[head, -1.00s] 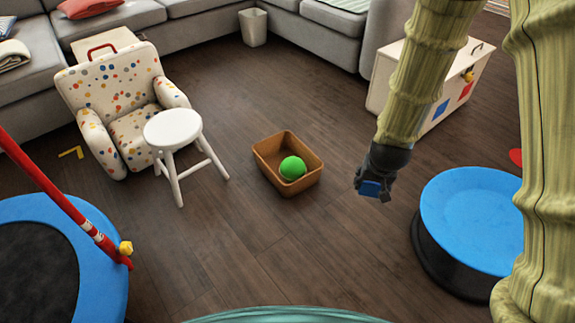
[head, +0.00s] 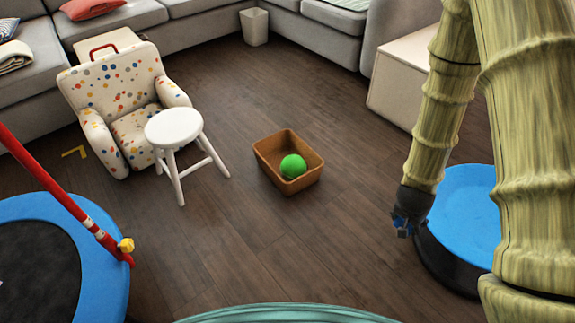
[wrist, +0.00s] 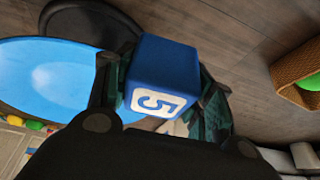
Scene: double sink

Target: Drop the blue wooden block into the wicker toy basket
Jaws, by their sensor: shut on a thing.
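My gripper (head: 405,224) is shut on the blue block (wrist: 162,76), which shows a white square with a 5 in the wrist view. In the head view the block is small and mostly hidden by the fingers. The wicker basket (head: 268,165) stands on the floor left of my gripper, with a clear gap between them. A green ball (head: 293,167) lies inside the basket. The basket's edge also shows at the right of the wrist view (wrist: 290,66).
A round blue-topped trampoline or stool (head: 465,215) stands close to the right of my gripper. A white stool (head: 174,127) and a spotted armchair (head: 125,95) stand left of the basket. A white chest (head: 400,85) is behind. The floor between gripper and basket is clear.

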